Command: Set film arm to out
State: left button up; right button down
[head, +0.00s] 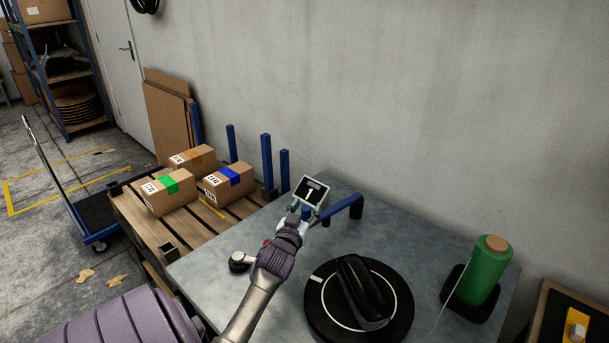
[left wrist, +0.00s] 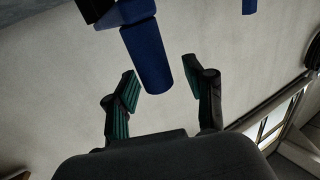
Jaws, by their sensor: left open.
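The film arm (head: 341,206) is a blue bar on a short post on the grey table, reaching left towards my left gripper. My left gripper (head: 306,214) is at the bar's free end, partly hiding it, beside a small panel marked "1" (head: 311,193). In the left wrist view, my left gripper (left wrist: 163,82) is open, and a blue bar (left wrist: 148,62), apparently the film arm, ends between or just beyond its fingertips. I cannot tell whether they touch. My right gripper is not in view.
A round black turntable (head: 320,308) with a black object on it is right of my left arm. A green film spool (head: 490,268) stands at the right. A pallet (head: 143,222) with three boxes is at the left. The wall (head: 420,100) is behind the table.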

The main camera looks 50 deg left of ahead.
pick_arm(q)
jog(key=v, duration=1.2)
